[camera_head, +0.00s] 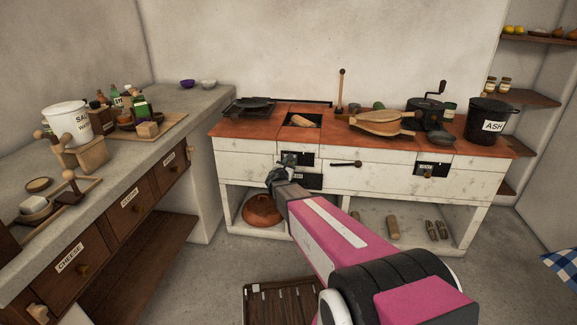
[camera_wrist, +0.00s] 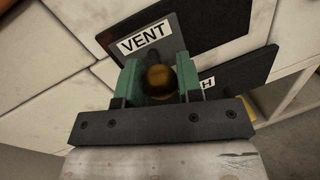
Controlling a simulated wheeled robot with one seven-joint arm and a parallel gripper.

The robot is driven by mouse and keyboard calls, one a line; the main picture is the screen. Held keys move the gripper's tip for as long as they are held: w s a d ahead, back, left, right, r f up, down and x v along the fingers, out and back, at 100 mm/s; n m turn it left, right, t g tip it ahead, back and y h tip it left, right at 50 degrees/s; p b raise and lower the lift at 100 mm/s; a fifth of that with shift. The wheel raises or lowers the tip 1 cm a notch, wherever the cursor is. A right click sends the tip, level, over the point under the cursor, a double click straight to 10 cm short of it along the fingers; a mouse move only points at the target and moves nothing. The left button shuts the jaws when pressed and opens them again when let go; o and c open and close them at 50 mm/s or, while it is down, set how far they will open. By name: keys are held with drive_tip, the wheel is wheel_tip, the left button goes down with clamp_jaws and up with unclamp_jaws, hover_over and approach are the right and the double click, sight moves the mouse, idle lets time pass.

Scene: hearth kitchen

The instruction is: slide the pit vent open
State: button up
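The pit vent is a dark panel (camera_wrist: 222,25) on the white front of the hearth bench, with a grey plate labelled VENT (camera_wrist: 148,38) over part of it. It also shows in the head view (camera_head: 308,160), partly hidden by my gripper. A round brass knob (camera_wrist: 160,82) stands on the plate. My gripper (camera_wrist: 160,80) has its green fingers on either side of the knob, close against it, and appears shut on it. In the head view my gripper (camera_head: 289,162) is at the bench front.
A second dark panel (camera_wrist: 245,82) with a partly hidden label ending in H lies just below the vent. A black handle (camera_head: 345,164) is to the right on the bench front. A grey counter (camera_head: 205,100) runs along the left.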

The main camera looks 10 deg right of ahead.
drive_tip(key=shift+s+d, duration=0.35)
drive_tip(key=shift+d, duration=0.7)
drive_tip(key=shift+s+d, duration=0.35)
drive_tip(key=shift+d, duration=0.65)
drive_tip(key=shift+s+d, duration=0.35)
drive_tip(key=shift+d, duration=0.7)
clamp_jaws()
drive_tip(key=o, duration=1)
unclamp_jaws()
drive_tip(key=shift+d, duration=0.1)
drive_tip(key=shift+o, duration=0.2)
drive_tip(key=v, duration=1)
drive_tip(key=shift+s+a, duration=0.25)
drive_tip(key=shift+s, duration=0.1)
drive_tip(key=shift+d+r, duration=0.1)
